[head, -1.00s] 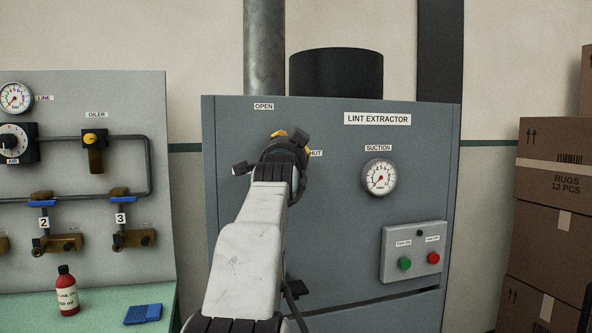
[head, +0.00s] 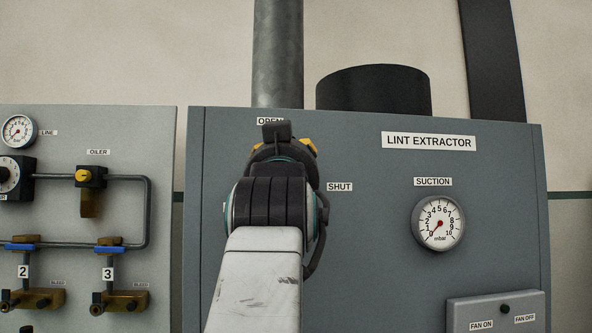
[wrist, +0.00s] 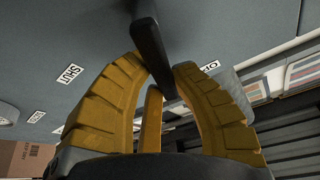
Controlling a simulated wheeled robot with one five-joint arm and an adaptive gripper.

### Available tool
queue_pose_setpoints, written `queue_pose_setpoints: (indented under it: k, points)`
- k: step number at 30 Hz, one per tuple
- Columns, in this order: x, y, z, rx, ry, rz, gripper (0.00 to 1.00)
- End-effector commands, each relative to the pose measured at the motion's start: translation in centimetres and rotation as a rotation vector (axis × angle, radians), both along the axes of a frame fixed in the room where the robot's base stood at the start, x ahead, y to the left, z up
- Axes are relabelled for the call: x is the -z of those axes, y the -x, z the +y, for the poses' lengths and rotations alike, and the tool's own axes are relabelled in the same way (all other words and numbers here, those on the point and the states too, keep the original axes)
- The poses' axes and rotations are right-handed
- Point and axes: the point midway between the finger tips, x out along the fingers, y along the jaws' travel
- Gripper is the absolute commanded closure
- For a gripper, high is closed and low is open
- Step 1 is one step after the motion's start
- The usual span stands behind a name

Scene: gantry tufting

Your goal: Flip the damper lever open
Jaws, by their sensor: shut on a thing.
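The damper lever is a dark bar (wrist: 150,45) on the grey extractor front, seen in the wrist view between my yellow fingers. My gripper (wrist: 160,70) is shut on it, one finger on each side. The OPEN label (wrist: 209,66) is close to the right finger, and the SHUT label (wrist: 71,74) is farther off to the left. In the head view my gripper (head: 290,148) is just below the partly covered OPEN label (head: 268,121), left of and above the SHUT label (head: 339,187).
The lint extractor cabinet (head: 370,240) carries a suction gauge (head: 438,223) and a fan button box (head: 495,312) to the right. A panel with pipes and valves (head: 100,215) stands at left. Boxes (wrist: 14,158) show at the wrist view's lower left edge.

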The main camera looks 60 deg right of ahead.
Motion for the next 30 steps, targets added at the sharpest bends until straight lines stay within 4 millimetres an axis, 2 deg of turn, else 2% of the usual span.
queue_pose_setpoints:
  k: [6,17,18,26,30]
  points:
    - [-0.03,0.02,0.79,0.000,0.014,0.023,1.00]
    - [-0.12,0.05,0.84,0.001,0.017,0.023,1.00]
    - [-0.13,0.05,0.85,0.001,0.017,0.023,0.74]
    - [-0.12,0.05,0.89,-0.001,0.016,0.022,0.51]
    - [-0.11,0.05,0.91,-0.001,0.016,0.022,0.50]
